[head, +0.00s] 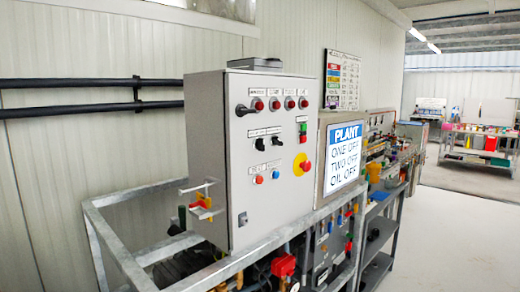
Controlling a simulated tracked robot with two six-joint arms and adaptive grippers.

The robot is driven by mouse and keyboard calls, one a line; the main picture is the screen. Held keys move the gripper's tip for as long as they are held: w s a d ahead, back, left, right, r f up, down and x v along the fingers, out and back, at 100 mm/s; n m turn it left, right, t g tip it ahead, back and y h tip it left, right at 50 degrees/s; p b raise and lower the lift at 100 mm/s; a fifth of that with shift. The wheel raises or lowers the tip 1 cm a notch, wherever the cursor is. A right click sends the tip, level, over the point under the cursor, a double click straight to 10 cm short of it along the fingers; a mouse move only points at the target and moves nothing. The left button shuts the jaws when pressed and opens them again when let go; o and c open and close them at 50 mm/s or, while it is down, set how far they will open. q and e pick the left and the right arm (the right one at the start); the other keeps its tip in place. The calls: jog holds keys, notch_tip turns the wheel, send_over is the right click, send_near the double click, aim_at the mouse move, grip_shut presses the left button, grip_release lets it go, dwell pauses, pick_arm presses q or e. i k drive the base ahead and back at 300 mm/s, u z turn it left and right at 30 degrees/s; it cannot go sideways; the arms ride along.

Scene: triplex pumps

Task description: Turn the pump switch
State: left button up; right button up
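A grey control cabinet (270,215) stands at the centre on a metal frame, its panel facing me. Along its top row are several red knobs or buttons, and a black lever-like handle (243,110) sticks out left of them. Below are two black rotary switches, one at the left (260,144) and one further right (277,141). A red knob on a yellow disc (304,165) is at the lower right, by a green and red button pair (303,128). The labels are too small to read, so I cannot tell which is the pump switch. Neither gripper is in view.
A "PLANT" sign (343,157) hangs right of the cabinet. A holder (200,200) with coloured items juts from its left side. Metal frame rails (130,262) run in front. Shelving (376,240) stands further right, beside clear floor (450,240).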

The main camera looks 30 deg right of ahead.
aim_at(260, 144)
jog(key=z, duration=0.15)
jog(key=i, duration=0.85)
jog(key=u, duration=0.05)
